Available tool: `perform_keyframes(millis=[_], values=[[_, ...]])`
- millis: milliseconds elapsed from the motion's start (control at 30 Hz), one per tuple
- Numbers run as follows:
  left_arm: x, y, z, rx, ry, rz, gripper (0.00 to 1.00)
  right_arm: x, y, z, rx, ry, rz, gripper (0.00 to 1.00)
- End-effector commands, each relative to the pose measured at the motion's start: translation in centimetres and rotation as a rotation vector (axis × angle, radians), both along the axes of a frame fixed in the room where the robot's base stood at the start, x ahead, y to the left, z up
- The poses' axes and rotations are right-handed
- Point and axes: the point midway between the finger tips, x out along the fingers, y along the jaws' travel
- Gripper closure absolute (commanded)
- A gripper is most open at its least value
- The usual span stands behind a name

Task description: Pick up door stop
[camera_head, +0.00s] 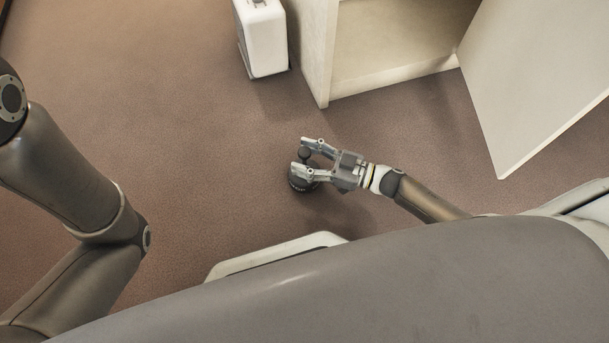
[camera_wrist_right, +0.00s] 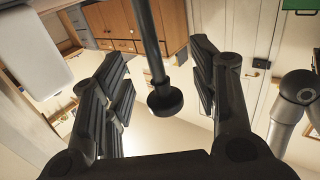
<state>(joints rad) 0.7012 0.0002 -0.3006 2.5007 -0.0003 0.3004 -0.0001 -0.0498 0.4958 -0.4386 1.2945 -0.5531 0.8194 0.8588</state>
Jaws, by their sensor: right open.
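The door stop (camera_head: 301,186) is dark, with a round base on the brown carpet and a knob at its top. My right gripper (camera_head: 305,156) is open, with one finger on each side of the knob. In the right wrist view, the dark rod and knob of the door stop (camera_wrist_right: 165,97) show between the two open fingers, with gaps on both sides. Its base is outside that view and partly hidden by a finger in the head view. My left arm shows at the left of the head view, but its gripper is out of frame.
A white case-like object (camera_head: 266,45) stands on the carpet beyond the gripper. Right of it is a cream cabinet (camera_head: 320,50) with an open door panel (camera_head: 535,85) reaching towards me. The carpet (camera_head: 190,110) left of the door stop is clear.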

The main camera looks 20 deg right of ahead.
Motion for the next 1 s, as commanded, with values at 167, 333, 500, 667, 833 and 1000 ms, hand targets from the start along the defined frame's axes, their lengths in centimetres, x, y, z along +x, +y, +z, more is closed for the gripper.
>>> perform_keyframes(millis=[167, 333, 500, 667, 833, 1000], values=[[0.00, -0.01, -0.15, 0.000, 0.000, 0.000, 0.49, 0.22, 0.32, 0.04, -0.001, 0.000, 0.000, 0.46], [0.00, -0.02, -0.13, 0.000, 0.000, 0.000, 0.49, 0.21, 0.31, 0.04, -0.001, 0.000, 0.000, 0.54], [0.01, -0.01, -0.14, 0.000, 0.000, 0.000, 0.49, 0.20, 0.29, 0.03, -0.001, 0.001, 0.000, 0.75], [0.03, -0.01, -0.14, 0.000, 0.001, 0.000, 0.49, 0.18, 0.29, 0.02, -0.001, 0.000, 0.000, 0.96], [0.04, 0.00, -0.14, 0.000, 0.001, 0.000, 0.49, 0.17, 0.28, 0.01, -0.001, 0.000, 0.000, 1.00], [0.05, 0.00, -0.14, 0.000, 0.001, 0.000, 0.49, 0.16, 0.28, 0.00, -0.002, 0.000, 0.000, 1.00]])
